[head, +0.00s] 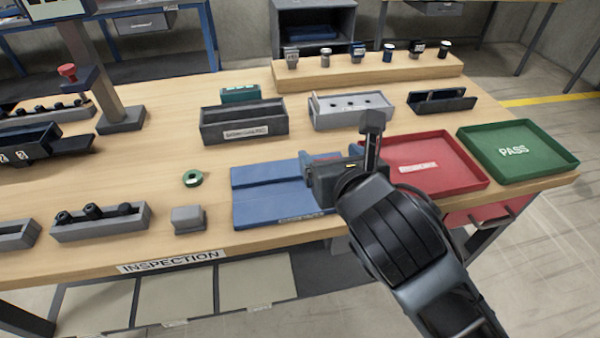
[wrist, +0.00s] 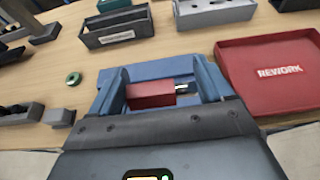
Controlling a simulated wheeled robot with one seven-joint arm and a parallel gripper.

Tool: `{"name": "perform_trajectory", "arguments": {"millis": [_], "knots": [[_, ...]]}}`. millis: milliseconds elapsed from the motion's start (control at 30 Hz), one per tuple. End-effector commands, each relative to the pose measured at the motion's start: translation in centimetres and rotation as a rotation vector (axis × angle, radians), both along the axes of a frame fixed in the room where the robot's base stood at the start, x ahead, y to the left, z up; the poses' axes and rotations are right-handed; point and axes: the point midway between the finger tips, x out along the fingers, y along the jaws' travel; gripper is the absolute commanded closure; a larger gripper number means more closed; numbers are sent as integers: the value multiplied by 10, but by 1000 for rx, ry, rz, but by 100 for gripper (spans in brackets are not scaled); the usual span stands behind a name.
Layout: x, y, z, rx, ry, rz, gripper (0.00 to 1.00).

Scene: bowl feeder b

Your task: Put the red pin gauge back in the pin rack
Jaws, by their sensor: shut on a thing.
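My gripper (head: 333,161) is low over the blue mat (head: 262,197) at the front of the bench. In the wrist view its two blue fingers (wrist: 161,84) are shut on the red pin gauge (wrist: 150,96). The gauge lies crosswise between the fingers, with its red body on the left and its short silver pin to the right. Whether the gauge touches the mat is hard to tell. A light grey block with dark round holes (head: 350,105), which looks like the pin rack, stands farther back; its front shows in the wrist view (wrist: 216,14).
A dark grey labelled bin (head: 244,131) stands left of the holed block, a dark slotted holder (head: 441,102) right of it. A red rework tray (head: 440,180) and green pass tray (head: 515,165) lie at right. A green ring (head: 193,178) lies left of the mat.

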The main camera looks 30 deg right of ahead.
Motion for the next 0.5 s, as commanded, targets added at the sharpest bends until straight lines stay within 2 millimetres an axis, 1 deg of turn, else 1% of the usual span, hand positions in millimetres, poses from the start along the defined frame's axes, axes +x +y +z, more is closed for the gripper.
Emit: {"name": "perform_trajectory", "arguments": {"millis": [67,400,500], "knots": [[9,5,-5,1,0,1,57],[71,37,-47,1,1,1,57],[86,45,-57,1,1,1,57]]}}
